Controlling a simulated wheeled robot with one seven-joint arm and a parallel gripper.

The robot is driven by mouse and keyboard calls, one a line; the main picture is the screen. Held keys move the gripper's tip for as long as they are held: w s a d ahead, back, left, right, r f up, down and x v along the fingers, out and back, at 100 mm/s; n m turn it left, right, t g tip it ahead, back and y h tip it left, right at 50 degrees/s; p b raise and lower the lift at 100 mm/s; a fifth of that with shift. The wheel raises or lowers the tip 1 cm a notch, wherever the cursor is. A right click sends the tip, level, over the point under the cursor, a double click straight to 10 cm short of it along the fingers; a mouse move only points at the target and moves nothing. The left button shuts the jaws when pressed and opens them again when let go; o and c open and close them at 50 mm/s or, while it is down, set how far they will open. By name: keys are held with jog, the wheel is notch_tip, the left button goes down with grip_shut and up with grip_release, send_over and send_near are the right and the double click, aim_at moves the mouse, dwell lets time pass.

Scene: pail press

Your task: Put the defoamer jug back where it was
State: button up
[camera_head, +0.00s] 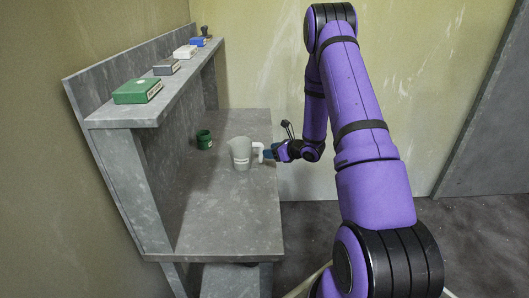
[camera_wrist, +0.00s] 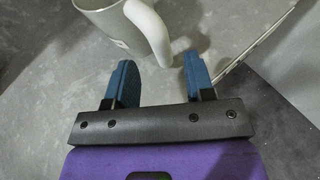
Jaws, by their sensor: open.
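A grey-green jug (camera_head: 240,153) with a white handle stands upright on the grey bench. The wrist view shows its lower body (camera_wrist: 115,22) and its pale handle (camera_wrist: 150,30) at the top of the picture. My gripper (camera_head: 265,153) is beside the jug on its handle side. In the wrist view my gripper (camera_wrist: 158,75) has its two blue fingers spread apart, with the handle's lower end at or just beyond the gap between the tips. Nothing is clamped between them. A label shows on the jug, too small to read.
A small green cup (camera_head: 204,139) stands behind and left of the jug. The bench top (camera_head: 225,220) is clear toward the front. A raised shelf (camera_head: 115,118) along the left holds a green box (camera_head: 138,91), a grey box (camera_head: 167,67) and other small items.

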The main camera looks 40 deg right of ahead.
jog(key=v, duration=0.7)
jog(key=s+a+r+n+g+y, duration=0.2)
jog(key=s+a+r+n+g, duration=0.2)
jog(key=a+r+n, duration=0.55)
jog(key=s+a+r+n+g+y, duration=0.3)
jog(key=a+r+n, duration=0.3)
jog(key=a+r, duration=0.6)
jog(key=s+a+r+n+h, duration=0.2)
jog(key=s+r+n+h, duration=0.3)
jog(key=s+n, duration=0.3)
jog(key=s+a+r+n+h, duration=0.2)
jog(key=s+r+n, duration=0.6)
jog(key=s, duration=0.8)
jog(key=shift+s+n+h, duration=0.25)
jog(key=shift+n+h, duration=0.1)
jog(key=shift+h, duration=1.05)
jog(key=shift+f, duration=0.1)
